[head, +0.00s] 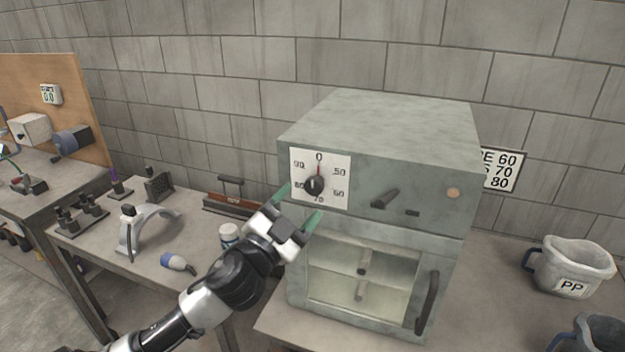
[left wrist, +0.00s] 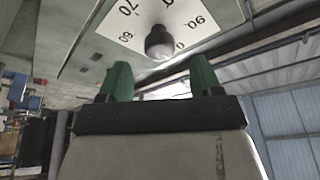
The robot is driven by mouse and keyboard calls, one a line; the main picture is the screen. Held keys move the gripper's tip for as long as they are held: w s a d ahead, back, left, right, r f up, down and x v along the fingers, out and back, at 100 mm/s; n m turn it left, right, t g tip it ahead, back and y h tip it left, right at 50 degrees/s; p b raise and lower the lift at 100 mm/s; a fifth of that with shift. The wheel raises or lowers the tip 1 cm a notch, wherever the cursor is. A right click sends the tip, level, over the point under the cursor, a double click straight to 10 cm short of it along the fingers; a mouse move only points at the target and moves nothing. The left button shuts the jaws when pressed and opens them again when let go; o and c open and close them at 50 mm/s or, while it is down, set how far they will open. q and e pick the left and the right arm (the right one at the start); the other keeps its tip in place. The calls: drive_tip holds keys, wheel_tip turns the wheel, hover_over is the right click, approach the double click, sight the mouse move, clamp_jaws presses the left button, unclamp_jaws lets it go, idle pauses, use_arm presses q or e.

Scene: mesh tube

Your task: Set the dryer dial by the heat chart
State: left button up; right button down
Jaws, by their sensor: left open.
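The grey-green dryer (head: 390,125) stands on a bench against the block wall. Its dial knob (head: 315,186) is dark, on a white plate (head: 336,163) with numbers around it; a red mark points up at 0. The knob also shows in the left wrist view (left wrist: 160,42), just beyond my fingertips. My left gripper (head: 298,206) is open and empty, its green fingers in front of and just below the dial, apart from the knob. The heat chart (head: 504,171) is on the wall, partly hidden behind the dryer; the readable part says "E 60", "70", "80". My right gripper is not in view.
A grey bin labelled PP (head: 572,268) stands on the bench at right, with another bin (head: 592,335) in front. Tools and a white jar (head: 229,234) are on the left bench.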

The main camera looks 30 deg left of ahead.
sight(312, 188)
use_arm(q)
drive_tip(key=p+x, duration=0.1)
drive_tip(key=x, duration=0.3)
drive_tip(key=shift+r, duration=0.1)
drive_tip(key=shift+w+p, duration=0.3)
drive_tip(key=shift+w, duration=0.25)
drive_tip(key=c, duration=0.9)
